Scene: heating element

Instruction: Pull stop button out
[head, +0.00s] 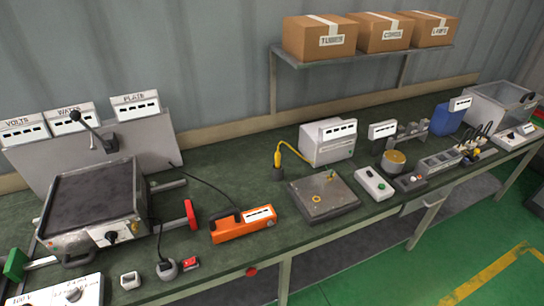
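A small round red button (251,271) sits on the front edge of the green-topped workbench, below the orange device. It looks like the stop button; whether it is pressed in or out is too small to tell. A small red switch-like piece (190,263) lies on the bench top to its left, near a round dark knob-like part (167,269) with a cable. Neither of my grippers shows in the head view.
An orange device (243,223) stands behind the button. A hot-plate unit (93,205) with red and green end pieces is at left. A flat grey plate (323,196) and a white box (328,141) are right of centre. Boxes sit on a shelf (362,52) above.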

